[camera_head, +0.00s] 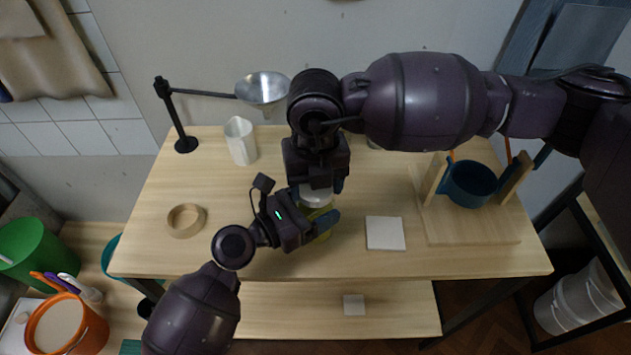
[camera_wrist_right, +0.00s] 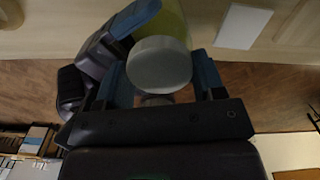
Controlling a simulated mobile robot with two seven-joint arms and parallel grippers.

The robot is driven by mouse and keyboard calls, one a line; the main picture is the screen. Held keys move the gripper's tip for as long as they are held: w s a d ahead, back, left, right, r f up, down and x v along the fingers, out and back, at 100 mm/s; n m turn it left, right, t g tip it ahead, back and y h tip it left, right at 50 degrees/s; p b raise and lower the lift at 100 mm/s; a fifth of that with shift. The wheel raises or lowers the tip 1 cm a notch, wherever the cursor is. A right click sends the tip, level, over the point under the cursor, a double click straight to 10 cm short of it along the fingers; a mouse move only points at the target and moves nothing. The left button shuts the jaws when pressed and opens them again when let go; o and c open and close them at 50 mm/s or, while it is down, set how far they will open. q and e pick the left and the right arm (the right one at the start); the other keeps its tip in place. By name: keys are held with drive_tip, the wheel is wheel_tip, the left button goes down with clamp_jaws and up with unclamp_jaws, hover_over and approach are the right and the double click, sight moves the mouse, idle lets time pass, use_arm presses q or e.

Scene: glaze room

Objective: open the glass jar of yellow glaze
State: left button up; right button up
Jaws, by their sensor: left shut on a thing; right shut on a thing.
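The glass jar of yellow glaze (camera_head: 316,212) stands near the front middle of the wooden table, mostly hidden by my grippers. Its pale grey round lid (camera_head: 316,197) is at the jar's top; I cannot tell whether there is a gap. My left gripper (camera_head: 318,222) is shut on the jar body from the front left. My right gripper (camera_head: 318,190) reaches down from above and is shut on the lid. In the right wrist view the lid (camera_wrist_right: 160,65) sits between the blue fingers, with the yellow jar (camera_wrist_right: 174,22) beyond it.
A white tile (camera_head: 385,233) lies right of the jar. A wooden ring (camera_head: 186,220), a white cup (camera_head: 240,141) and a funnel on a stand (camera_head: 263,90) are to the left. A blue pot (camera_head: 470,186) hangs in a wooden frame at right.

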drive_tip(key=n, duration=1.2)
drive_tip(key=shift+n, duration=0.4)
drive_tip(key=n, duration=0.6)
drive_tip(key=shift+n, duration=0.4)
drive_tip(key=n, duration=0.7)
drive_tip(key=shift+r, duration=0.1)
drive_tip(key=n, duration=1.5)
drive_tip(key=shift+n, duration=0.4)
